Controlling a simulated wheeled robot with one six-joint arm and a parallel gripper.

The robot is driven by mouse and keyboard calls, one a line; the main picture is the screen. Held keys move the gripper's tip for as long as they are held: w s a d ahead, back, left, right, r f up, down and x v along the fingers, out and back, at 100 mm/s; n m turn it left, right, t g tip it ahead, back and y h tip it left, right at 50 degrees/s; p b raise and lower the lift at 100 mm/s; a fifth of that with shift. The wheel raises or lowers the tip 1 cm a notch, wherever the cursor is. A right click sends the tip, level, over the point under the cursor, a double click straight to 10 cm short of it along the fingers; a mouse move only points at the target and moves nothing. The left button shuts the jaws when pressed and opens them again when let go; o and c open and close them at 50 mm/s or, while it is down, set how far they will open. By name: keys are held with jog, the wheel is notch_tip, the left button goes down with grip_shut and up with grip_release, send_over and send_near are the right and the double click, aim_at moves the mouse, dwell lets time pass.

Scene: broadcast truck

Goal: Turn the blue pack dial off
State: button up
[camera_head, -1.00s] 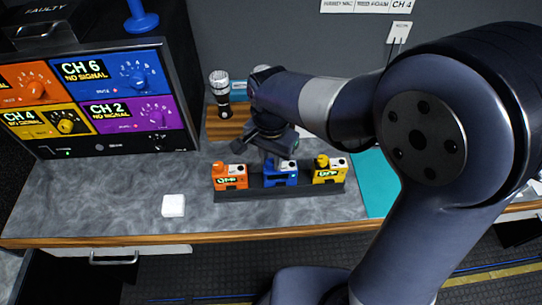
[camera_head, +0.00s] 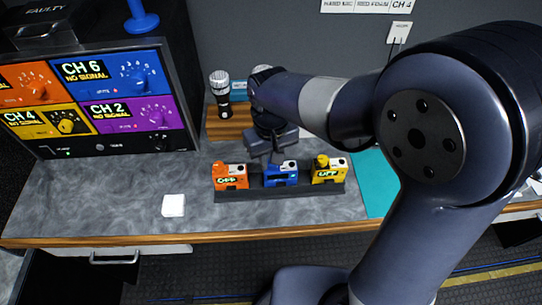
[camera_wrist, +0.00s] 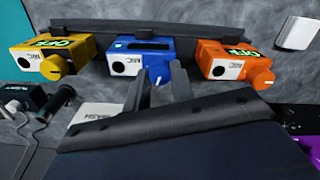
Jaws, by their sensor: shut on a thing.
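The blue pack (camera_head: 281,180) sits in a dark rack between two other packs, and my gripper (camera_head: 277,158) is over its back side. In the wrist view the blue pack (camera_wrist: 140,48) is at the top middle. Its blue dial (camera_wrist: 159,76) has a white mark and lies between my two fingers (camera_wrist: 159,84), which are shut on it. The fingers partly cover the dial. The blue pack's small green display is too unclear to read.
The orange pack (camera_head: 229,177) and yellow pack (camera_head: 329,171) stand close on either side, both showing OFF. Microphones (camera_head: 219,88) stand behind on a wooden block. A monitor (camera_head: 95,95) is at left. A white block (camera_head: 173,206) lies on the grey counter.

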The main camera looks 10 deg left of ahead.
jog(key=n, duration=0.5)
jog(key=shift+n, duration=0.3)
jog(key=n, duration=0.9)
jog(key=shift+n, duration=2.9)
jog(key=o, duration=1)
